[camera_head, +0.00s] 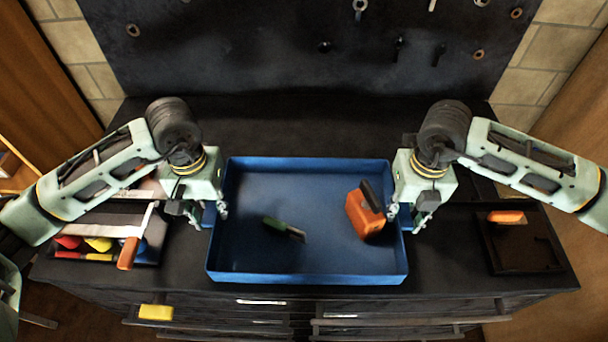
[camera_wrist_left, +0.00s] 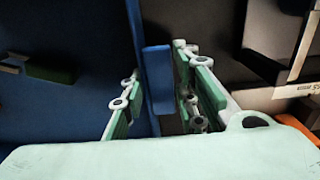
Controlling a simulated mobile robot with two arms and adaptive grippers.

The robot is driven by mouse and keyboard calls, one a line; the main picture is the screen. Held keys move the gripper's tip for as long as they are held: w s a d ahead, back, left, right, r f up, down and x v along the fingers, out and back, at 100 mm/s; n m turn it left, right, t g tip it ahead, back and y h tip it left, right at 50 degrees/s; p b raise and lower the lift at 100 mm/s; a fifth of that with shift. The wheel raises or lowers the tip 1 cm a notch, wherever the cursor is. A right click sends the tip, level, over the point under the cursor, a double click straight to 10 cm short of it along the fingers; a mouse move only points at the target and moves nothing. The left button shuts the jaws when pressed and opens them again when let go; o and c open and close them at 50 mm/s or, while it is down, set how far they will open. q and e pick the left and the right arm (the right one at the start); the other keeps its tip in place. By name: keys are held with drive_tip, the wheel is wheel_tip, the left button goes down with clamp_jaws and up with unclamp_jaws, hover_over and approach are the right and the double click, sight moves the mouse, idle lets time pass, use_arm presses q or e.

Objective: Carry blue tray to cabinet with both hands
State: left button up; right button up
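The blue tray (camera_head: 300,278) sits on the dark workbench. It holds an orange object with a black handle (camera_head: 364,214) at the right and a small green tool (camera_head: 283,228) near the middle. My left gripper (camera_head: 209,212) is over the tray's left wall, with one finger inside and one outside. In the left wrist view, its open fingers (camera_wrist_left: 157,85) stand on either side of the wall and a blue block on its outer side (camera_wrist_left: 158,80), without a clear grip. My right gripper (camera_head: 406,216) straddles the right wall, its fingers apart. No cabinet is clearly identifiable.
An open box with red and yellow items (camera_head: 100,257) stands left of the tray. A dark tray with an orange item (camera_head: 520,245) stands at the right. Drawers with handles (camera_head: 390,320) are below the bench front; a yellow block (camera_head: 156,312) is at the front left.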

use_arm(q)
drive_tip(key=o, duration=0.4)
drive_tip(key=shift+s, duration=0.1)
drive_tip(key=shift+c, duration=0.2)
use_arm(e)
drive_tip(key=o, duration=0.4)
drive_tip(key=shift+s, duration=0.1)
drive_tip(key=shift+c, duration=0.2)
drive_tip(key=shift+r, duration=0.1)
use_arm(q)
wheel_tip(320, 180, up, 12)
use_arm(e)
wheel_tip(320, 180, up, 12)
drive_tip(key=shift+s, duration=0.1)
